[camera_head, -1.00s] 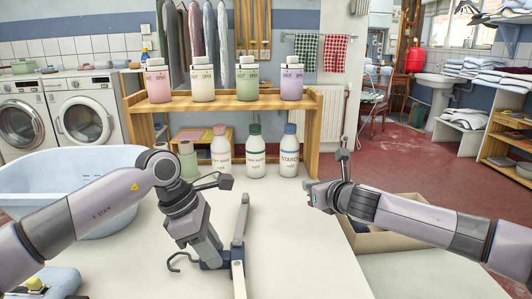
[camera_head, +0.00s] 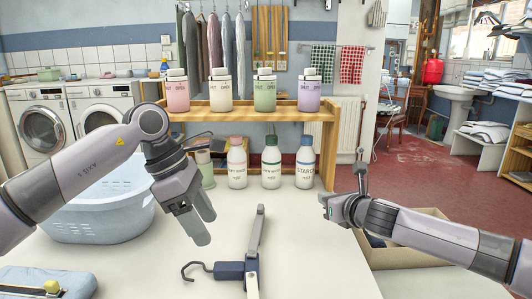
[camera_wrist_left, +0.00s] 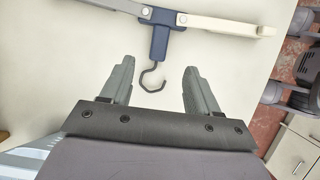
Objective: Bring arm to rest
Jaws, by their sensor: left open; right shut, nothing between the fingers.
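My left gripper (camera_head: 192,228) is above the white table in the head view, pointing down, open and empty. A folding hanger with a dark blue centre (camera_head: 230,270) and a metal hook lies on the table, to the right of and nearer than the left gripper. In the left wrist view the hanger (camera_wrist_left: 160,40) lies beyond the fingertips, its hook pointing back towards them without being held. My right gripper (camera_head: 341,196) is on the right, shut and empty, above the table's edge.
A pale blue laundry basket (camera_head: 110,210) stands left of the hanger, behind my left arm. A wooden shelf (camera_head: 255,114) with several bottles stands at the back. A cardboard box (camera_head: 415,252) is under my right arm. A folded blue item (camera_head: 45,282) lies front left.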

